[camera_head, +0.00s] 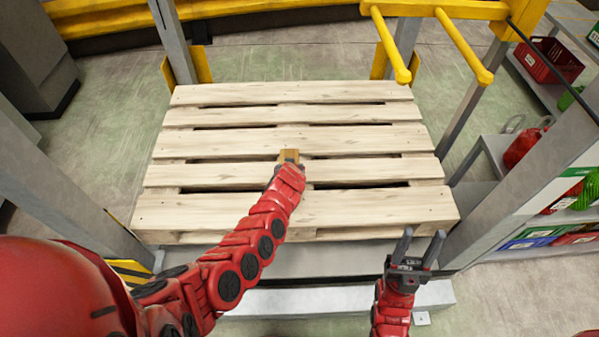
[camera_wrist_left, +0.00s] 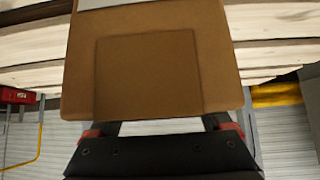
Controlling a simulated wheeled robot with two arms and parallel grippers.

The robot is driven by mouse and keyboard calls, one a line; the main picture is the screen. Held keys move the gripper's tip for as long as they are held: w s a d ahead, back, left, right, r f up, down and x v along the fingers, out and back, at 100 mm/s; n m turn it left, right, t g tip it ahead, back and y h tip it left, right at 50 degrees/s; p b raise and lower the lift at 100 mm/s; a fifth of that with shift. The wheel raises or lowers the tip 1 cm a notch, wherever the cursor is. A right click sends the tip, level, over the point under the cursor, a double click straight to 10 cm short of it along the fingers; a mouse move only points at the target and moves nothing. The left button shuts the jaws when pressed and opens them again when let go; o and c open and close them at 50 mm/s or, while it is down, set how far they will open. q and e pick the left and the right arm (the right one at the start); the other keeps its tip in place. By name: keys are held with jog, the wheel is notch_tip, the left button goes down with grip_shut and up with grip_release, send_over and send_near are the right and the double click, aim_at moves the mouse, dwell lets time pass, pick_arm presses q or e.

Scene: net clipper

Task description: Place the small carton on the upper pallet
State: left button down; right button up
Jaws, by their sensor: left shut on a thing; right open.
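The small brown carton (camera_wrist_left: 150,75) fills the middle of the left wrist view, close to the camera. In the head view only a small part of the carton (camera_head: 289,155) shows past the end of my left arm. My left gripper (camera_wrist_left: 160,122) is shut on the carton. The wooden pallet (camera_head: 300,212) lies below, with light slats. The carton is over the pallet's middle; I cannot tell whether it touches the slats. My right gripper (camera_head: 419,245) is open and empty, near the pallet's front right corner.
Grey posts (camera_head: 70,190) stand left and right of the pallet. Yellow bars (camera_head: 430,45) jut out at the back right. A shelf with a red crate (camera_head: 549,60) and other goods is at the right. The pallet's top is otherwise clear.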

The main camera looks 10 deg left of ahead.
pick_arm(q)
jog(key=shift+w+a+r, duration=0.1)
jog(key=shift+w+a, duration=0.1)
jog(key=shift+f, duration=0.25)
jog(key=shift+f+b, duration=1)
jog(key=shift+f, duration=0.55)
grip_release()
jog(key=shift+s, duration=0.1)
jog(key=shift+r, duration=0.1)
